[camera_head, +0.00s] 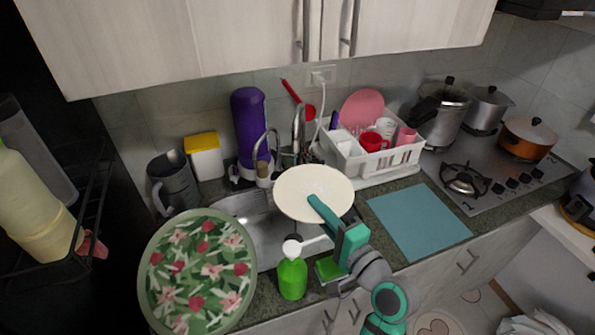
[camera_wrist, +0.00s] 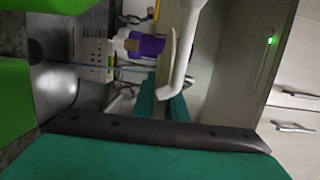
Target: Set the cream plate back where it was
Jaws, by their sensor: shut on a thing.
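The cream plate (camera_head: 298,186) is round and hangs over the sink in the head view, tilted so its face shows. My gripper (camera_head: 317,204) is shut on the plate's near rim. In the wrist view the plate shows nearly edge-on as a thin cream strip (camera_wrist: 174,48), between the teal fingers of my gripper (camera_wrist: 161,96). A white curved spout partly covers the plate and fingers there. The plate hides part of the sink below it.
The steel sink (camera_head: 268,248) lies under the plate. A green pump bottle (camera_head: 292,279) stands in front, close to my arm. A floral plate (camera_head: 198,270) is at left. A white dish rack (camera_head: 372,160) stands behind right. A blue mat (camera_head: 420,222) on the counter is bare.

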